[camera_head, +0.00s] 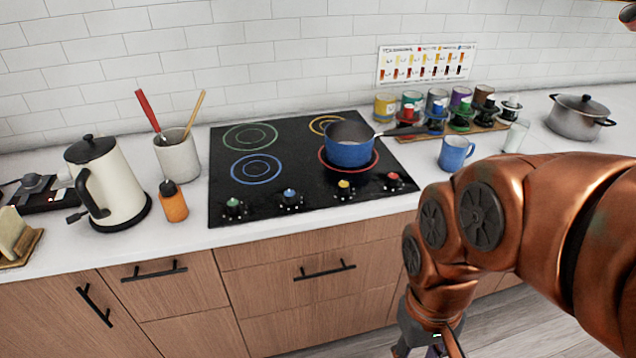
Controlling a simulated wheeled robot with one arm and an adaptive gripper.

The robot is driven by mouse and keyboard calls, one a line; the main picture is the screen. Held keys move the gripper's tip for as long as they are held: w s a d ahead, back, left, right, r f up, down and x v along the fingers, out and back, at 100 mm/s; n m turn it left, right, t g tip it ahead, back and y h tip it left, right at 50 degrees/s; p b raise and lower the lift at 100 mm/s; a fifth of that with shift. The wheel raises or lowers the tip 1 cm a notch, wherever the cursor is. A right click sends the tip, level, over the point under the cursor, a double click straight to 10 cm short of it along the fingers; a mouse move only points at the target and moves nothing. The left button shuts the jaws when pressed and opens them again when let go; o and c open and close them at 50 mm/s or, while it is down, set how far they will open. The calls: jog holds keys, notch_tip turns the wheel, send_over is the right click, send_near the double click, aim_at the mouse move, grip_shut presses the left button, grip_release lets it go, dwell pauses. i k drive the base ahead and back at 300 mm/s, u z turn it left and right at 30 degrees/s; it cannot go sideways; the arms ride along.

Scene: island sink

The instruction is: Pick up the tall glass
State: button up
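A tall glass (516,136), clear and pale, stands upright on the white counter, right of the blue mug and left of the steel pot. My copper-coloured arm comes in from the right, and its upper edge passes just in front of the glass. My gripper (428,349) hangs low at the bottom edge of the picture, in front of the cabinets and well away from the glass. Its fingertips are cut off or too small to make out, so I cannot tell whether it is open.
A blue mug (456,153) stands left of the glass. Behind them are several coloured jars on a wooden board (484,128). A lidded steel pot (578,117) stands to the right. A blue saucepan (348,146) sits on the black hob (300,205), its handle pointing right.

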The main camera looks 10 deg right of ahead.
aim_at(519, 127)
jog(key=z, duration=1.25)
